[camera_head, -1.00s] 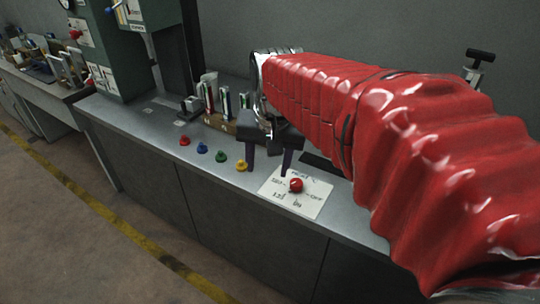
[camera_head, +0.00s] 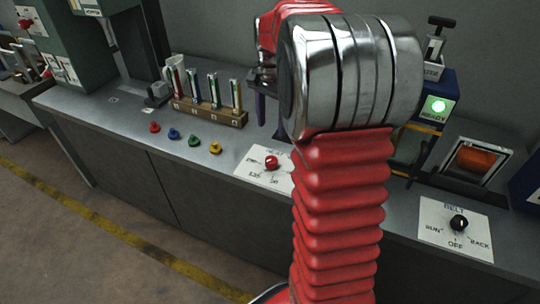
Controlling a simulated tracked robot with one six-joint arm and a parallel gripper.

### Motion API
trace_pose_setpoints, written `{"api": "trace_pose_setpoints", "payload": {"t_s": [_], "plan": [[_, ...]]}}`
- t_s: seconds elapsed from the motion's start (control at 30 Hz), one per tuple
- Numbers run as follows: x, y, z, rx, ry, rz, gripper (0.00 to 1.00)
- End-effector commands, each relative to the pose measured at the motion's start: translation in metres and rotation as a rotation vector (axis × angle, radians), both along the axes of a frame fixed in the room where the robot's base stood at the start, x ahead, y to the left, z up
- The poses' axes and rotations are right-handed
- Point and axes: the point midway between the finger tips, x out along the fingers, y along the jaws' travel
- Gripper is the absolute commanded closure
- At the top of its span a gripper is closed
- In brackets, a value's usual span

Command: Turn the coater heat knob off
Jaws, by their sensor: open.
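The red heat knob (camera_head: 271,162) sits on a white dial plate (camera_head: 255,173) near the counter's front edge. Its labels are small and blurred, and my arm covers the plate's right side, so I cannot read the knob's setting.
Red, blue, green and yellow buttons (camera_head: 215,148) line the counter's front left of the plate. A wooden rack (camera_head: 210,112) of tubes stands behind them.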

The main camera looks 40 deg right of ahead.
Motion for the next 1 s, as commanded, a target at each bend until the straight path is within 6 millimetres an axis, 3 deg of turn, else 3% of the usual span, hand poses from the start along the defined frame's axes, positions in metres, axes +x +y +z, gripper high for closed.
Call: {"api": "trace_pose_setpoints", "payload": {"t_s": [0.27, 0.43, 1.0], "plan": [[0.000, 0.001, -0.001, -0.001, -0.001, 0.002, 0.50], [0.000, 0.001, -0.012, 0.001, 0.001, 0.003, 0.50], [-0.001, 0.001, -0.097, 0.001, 0.002, 0.003, 0.50]]}}
